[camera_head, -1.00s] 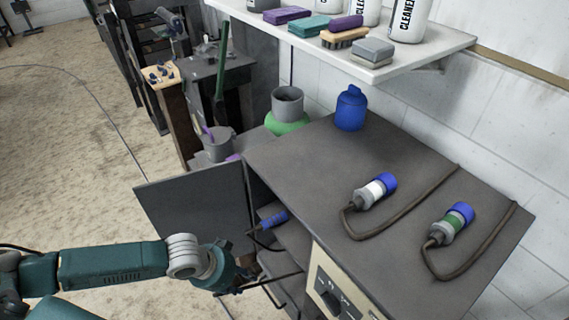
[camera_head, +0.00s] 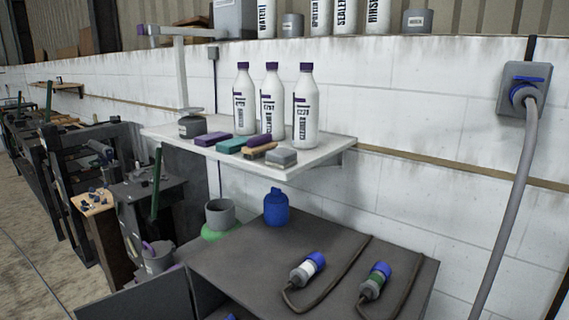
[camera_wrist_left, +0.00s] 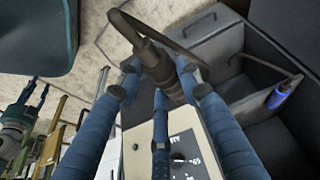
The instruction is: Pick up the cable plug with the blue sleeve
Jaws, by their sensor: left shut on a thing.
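My left gripper (camera_wrist_left: 158,76) fills the middle of the left wrist view, its blue fingers shut around a dark cable plug (camera_wrist_left: 153,58). A dark cable (camera_wrist_left: 170,33) curves away from this plug. The plug's sleeve colour cannot be made out between the fingers. Neither gripper shows in the head view.
The cabinet (camera_head: 240,262) bears a blue bottle (camera_head: 277,208). Above it, a white shelf (camera_head: 183,138) holds bottles, sponges and a brush. A blue cylinder (camera_wrist_left: 279,96) lies in the cabinet's open compartment. A grey cable hangs from a wall socket (camera_head: 526,88) at right.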

